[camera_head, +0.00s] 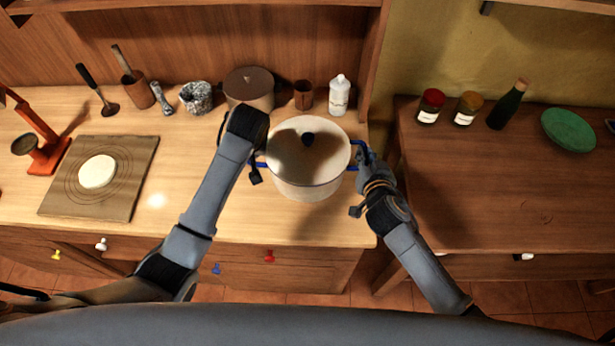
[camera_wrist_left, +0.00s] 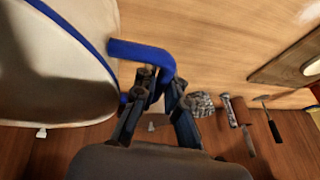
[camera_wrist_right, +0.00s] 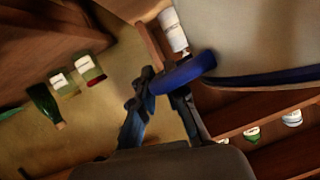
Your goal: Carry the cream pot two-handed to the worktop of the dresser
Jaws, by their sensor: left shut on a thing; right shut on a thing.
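The cream pot (camera_head: 304,185) has a blue rim, blue side handles and a lid with a dark knob. It is upright at the right end of the dresser's pale wooden worktop (camera_head: 190,210); I cannot tell whether its base touches the wood. My left gripper (camera_head: 257,172) is shut on the pot's left blue handle, which shows in the left wrist view (camera_wrist_left: 140,52). My right gripper (camera_head: 359,163) is shut on the right handle, seen in the right wrist view (camera_wrist_right: 185,72). The left fingertips are partly hidden by my arm in the head view.
Behind the pot stand a brown lidded pot (camera_head: 249,90), a brown cup (camera_head: 303,95) and a white bottle (camera_head: 340,95). A board with dough (camera_head: 97,172) lies left. A darker counter (camera_head: 480,200) at right holds jars, a green bottle and a green bowl (camera_head: 568,130).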

